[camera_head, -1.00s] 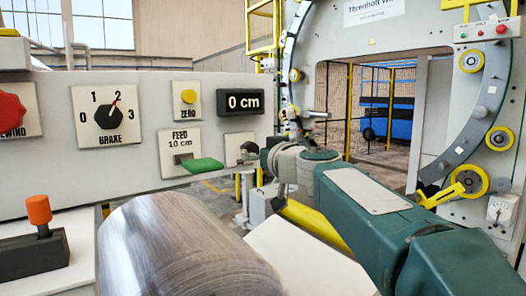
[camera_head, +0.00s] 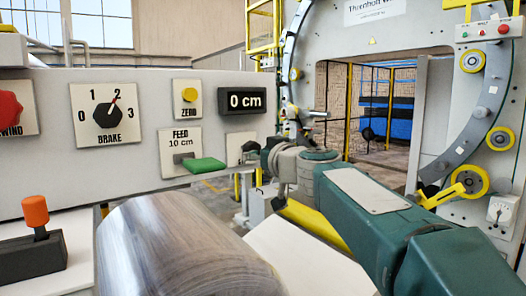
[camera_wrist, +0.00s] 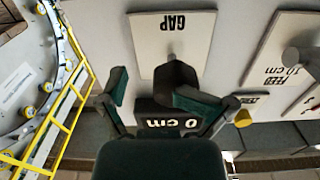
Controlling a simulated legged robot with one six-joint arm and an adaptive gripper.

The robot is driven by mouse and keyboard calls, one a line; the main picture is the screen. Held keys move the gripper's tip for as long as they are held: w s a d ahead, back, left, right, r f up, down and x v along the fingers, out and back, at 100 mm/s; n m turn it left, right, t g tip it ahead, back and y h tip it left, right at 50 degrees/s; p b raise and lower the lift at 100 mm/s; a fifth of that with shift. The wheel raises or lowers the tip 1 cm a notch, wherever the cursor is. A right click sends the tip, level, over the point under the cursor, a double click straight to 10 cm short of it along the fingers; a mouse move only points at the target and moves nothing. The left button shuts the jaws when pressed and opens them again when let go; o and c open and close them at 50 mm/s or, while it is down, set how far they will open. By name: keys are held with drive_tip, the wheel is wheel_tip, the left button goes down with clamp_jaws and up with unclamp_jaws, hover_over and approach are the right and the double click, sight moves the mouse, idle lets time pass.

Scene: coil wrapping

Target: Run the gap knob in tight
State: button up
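The gap plate (camera_wrist: 168,38) shows upside down in the wrist view, its GAP label readable. A grey stem comes out of it to a dark blocky gap knob (camera_wrist: 177,73). My gripper (camera_wrist: 155,92) is open around this spot. One finger stands clear to the left of the knob; the other overlaps its lower right side, and I cannot tell if they touch. In the head view my gripper (camera_head: 252,150) is small at the panel's right end and hides most of the gap plate there.
The display (camera_head: 241,101) reads 0 cm. Left of the gap plate are the feed lever's green handle (camera_head: 207,165), the yellow zero button (camera_head: 189,95) and the brake dial (camera_head: 107,113) near 2. A metal coil (camera_head: 180,250) lies below; the wrapping ring (camera_head: 470,130) stands at right.

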drive_tip(key=shift+s+d+r, duration=0.1)
drive_tip(key=shift+s+d, duration=0.15)
drive_tip(key=shift+d, duration=0.05)
drive_tip(key=shift+a, duration=0.65)
drive_tip(key=shift+s+d, duration=0.1)
drive_tip(key=shift+s, duration=0.1)
drive_tip(key=v, duration=1.2)
drive_tip(key=shift+d, duration=0.15)
idle(0.3)
drive_tip(key=shift+w, duration=0.1)
drive_tip(key=v, duration=1.2)
drive_tip(key=shift+d, duration=0.2)
